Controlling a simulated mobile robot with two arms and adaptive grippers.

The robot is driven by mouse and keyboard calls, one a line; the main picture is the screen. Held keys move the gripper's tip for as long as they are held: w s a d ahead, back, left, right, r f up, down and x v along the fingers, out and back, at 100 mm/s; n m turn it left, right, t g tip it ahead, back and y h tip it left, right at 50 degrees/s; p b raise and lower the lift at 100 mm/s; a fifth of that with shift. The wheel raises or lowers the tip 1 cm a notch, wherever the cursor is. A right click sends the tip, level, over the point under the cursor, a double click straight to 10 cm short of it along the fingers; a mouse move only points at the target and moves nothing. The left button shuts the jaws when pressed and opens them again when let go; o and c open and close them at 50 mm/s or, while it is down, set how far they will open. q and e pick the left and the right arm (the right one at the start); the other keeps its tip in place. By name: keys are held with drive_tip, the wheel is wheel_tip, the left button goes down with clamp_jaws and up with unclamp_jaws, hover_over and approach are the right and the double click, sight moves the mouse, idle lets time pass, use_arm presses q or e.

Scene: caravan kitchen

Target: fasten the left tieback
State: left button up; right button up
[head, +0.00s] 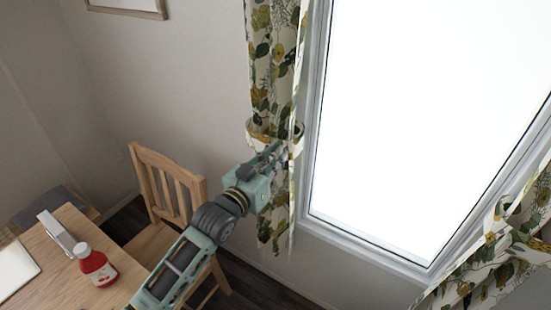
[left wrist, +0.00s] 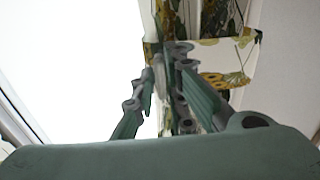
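The left curtain (head: 272,60), white with green and yellow leaves, hangs at the window's left side. The left tieback (head: 260,131), a band of the same cloth, passes around its front at mid-height. It also shows in the left wrist view (left wrist: 238,66). My left gripper (head: 279,154) is at the band's lower front edge. In the left wrist view its fingers (left wrist: 168,78) converge with a thin strip of patterned cloth between the tips, which looks like the tieback. The fingers hide part of the band, and its fastening point cannot be made out. My right gripper is not in view.
The bright window (head: 420,120) is right of the curtain, with the right curtain (head: 500,262) gathered at lower right. A wooden chair (head: 165,185) stands below left, by a table (head: 60,270) with a red bottle (head: 95,264).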

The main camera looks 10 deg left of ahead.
use_arm(q)
drive_tip(key=shift+o, duration=1.3)
drive_tip(key=v, duration=1.2)
